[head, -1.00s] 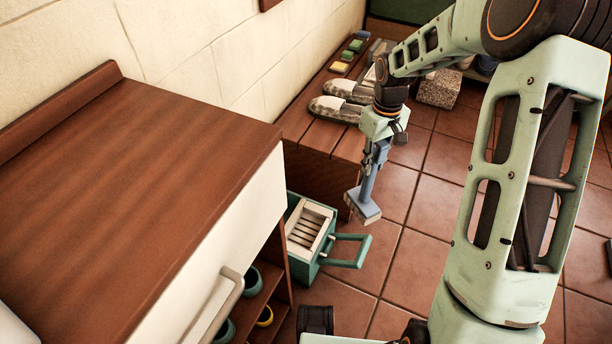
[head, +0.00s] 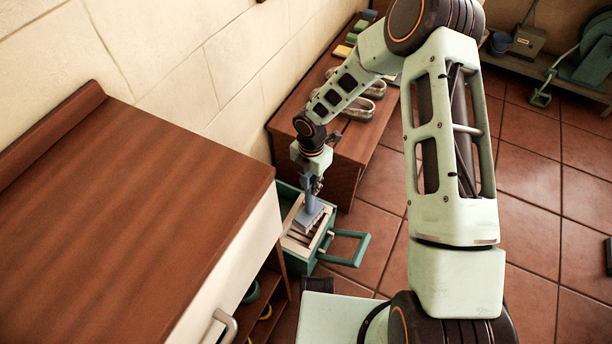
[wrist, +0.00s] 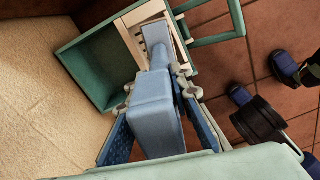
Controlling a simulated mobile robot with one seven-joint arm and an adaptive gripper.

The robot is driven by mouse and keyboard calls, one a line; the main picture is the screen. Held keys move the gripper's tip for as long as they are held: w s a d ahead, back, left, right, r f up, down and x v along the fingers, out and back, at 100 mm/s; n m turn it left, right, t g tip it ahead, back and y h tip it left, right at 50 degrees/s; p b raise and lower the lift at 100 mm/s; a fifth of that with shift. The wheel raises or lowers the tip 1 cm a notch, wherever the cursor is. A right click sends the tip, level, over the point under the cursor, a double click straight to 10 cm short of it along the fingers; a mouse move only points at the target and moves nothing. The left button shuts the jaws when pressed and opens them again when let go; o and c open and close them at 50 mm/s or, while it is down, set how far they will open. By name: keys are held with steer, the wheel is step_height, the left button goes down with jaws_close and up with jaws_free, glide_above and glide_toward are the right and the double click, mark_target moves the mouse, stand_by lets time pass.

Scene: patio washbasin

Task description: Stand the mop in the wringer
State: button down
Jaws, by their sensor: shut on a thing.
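The mop (head: 309,213) is a short blue-grey handle with a flat pale head at its lower end. The wringer (head: 293,246) is a cream slatted frame on a green bucket on the floor; it also shows in the wrist view (wrist: 131,38). My gripper (head: 316,184) is shut on the mop's upper part, with a blue finger pad on either side of it in the wrist view (wrist: 155,100). The mop hangs nearly upright, its head over the wringer's opening. I cannot tell whether the head touches the slats. The mop hides part of the wringer.
A green handle (head: 348,248) sticks out from the bucket's right side. A wooden cabinet (head: 130,210) stands close at the left and a low wooden bench (head: 345,150) behind, with shoes (head: 362,106) on it.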

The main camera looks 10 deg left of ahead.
steer(key=shift+s+a+f+n+b, duration=0.1)
steer(key=shift+a+f+n+b, duration=0.25)
steer(key=shift+f+b, duration=0.9)
steer(key=shift+s+a+f+n+b, duration=0.15)
steer(key=shift+f+n+b, duration=0.4)
steer(key=shift+f, duration=1.05)
steer(key=shift+s+a+f+n+b, duration=0.1)
steer(key=shift+a+f+n+b, duration=0.2)
steer(key=shift+f+b, duration=1)
steer(key=shift+f, duration=0.1)
steer(key=c, duration=1.7)
jaws_free()
steer(key=shift+o, duration=0.2)
step_height(320, 180, up, 12)
